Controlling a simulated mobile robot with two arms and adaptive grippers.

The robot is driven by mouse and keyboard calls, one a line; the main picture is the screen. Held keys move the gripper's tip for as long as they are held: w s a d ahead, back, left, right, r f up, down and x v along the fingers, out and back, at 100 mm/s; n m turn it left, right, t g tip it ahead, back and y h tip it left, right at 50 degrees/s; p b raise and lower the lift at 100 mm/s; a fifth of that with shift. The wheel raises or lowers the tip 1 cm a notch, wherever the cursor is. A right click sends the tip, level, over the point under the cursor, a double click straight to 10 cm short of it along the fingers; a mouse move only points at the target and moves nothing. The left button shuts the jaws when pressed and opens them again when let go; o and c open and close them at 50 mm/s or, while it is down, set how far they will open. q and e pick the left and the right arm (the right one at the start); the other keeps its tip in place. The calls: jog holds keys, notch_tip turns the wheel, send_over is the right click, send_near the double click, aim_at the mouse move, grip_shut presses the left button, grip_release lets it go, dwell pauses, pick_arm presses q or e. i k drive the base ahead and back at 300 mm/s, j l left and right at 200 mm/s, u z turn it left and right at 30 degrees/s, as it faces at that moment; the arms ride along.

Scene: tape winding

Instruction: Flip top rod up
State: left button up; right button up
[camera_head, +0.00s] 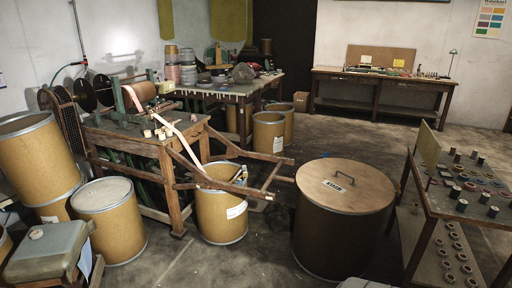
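A tape winding machine (150,142) stands on a wooden bench at the left. A copper-coloured roll (140,93) lies across its green frame at the top. A pale tape (180,137) runs down from it to the right. Two wooden arms (235,155) reach from the bench to the right, joined by crosspieces near their far end. A thin rod-like part lies near the roll, but I cannot tell which part is the top rod or how it is set. Neither of my grippers is in view.
A lidded drum (340,194) with a handle stands at front right, close to the arm ends. An open drum (220,214) stands under the arms. A spool rack (455,190) is at the right. Open floor (350,132) lies behind the lidded drum.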

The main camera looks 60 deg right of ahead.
aim_at(137, 76)
jog(key=z, duration=1.5)
jog(key=i+j+u, duration=0.35)
jog(key=i, duration=0.5)
jog(key=i+u, duration=0.35)
jog(key=i, duration=0.5)
